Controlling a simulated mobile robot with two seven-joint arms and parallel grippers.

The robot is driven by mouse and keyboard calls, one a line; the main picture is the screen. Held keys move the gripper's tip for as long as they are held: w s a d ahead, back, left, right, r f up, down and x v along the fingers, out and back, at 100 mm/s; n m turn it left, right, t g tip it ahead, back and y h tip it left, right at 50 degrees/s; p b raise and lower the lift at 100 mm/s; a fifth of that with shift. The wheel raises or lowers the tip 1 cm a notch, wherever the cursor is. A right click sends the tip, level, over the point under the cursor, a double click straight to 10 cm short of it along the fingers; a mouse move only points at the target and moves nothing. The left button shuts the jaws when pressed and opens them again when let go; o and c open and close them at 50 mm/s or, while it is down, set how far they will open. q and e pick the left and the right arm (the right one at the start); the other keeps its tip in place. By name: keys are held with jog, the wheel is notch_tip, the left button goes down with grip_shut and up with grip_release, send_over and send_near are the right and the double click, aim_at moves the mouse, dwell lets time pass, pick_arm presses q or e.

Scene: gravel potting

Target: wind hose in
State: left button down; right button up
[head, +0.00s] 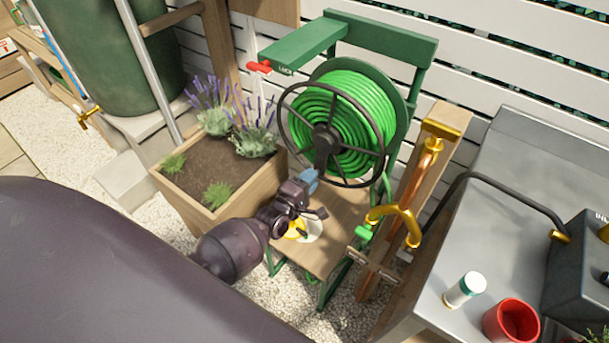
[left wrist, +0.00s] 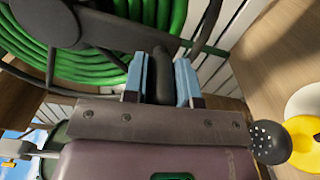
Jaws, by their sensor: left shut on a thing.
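The green hose (head: 345,120) lies in coils on the hose reel, behind a dark spoked wheel (head: 327,138) with a hub in the middle. My left gripper (head: 311,178) is at the lower left of this wheel. In the left wrist view its two light blue fingers (left wrist: 160,80) stand either side of a dark handle (left wrist: 163,72) and are shut on it. Coils of hose (left wrist: 75,62) also show there behind the wheel. In the head view the handle is hidden by the gripper. My right gripper is not in view.
A wooden planter (head: 210,185) with lavender stands left of the reel. A wooden post with a brass tap (head: 400,215) is close on the right. A yellow item on a white disc (head: 297,230) lies on the board below. A grey counter (head: 510,160) is further right.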

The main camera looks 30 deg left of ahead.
pick_arm(q)
jog(key=shift+s+d+f+n, duration=0.1)
jog(key=shift+d+f+n, duration=0.05)
jog(key=shift+d+n, duration=0.35)
jog(key=shift+d, duration=0.1)
jog(key=c, duration=0.9)
grip_release()
jog(key=shift+s, duration=0.3)
jog(key=s, duration=1)
jog(key=shift+a+p, duration=0.4)
jog(key=shift+a, duration=0.05)
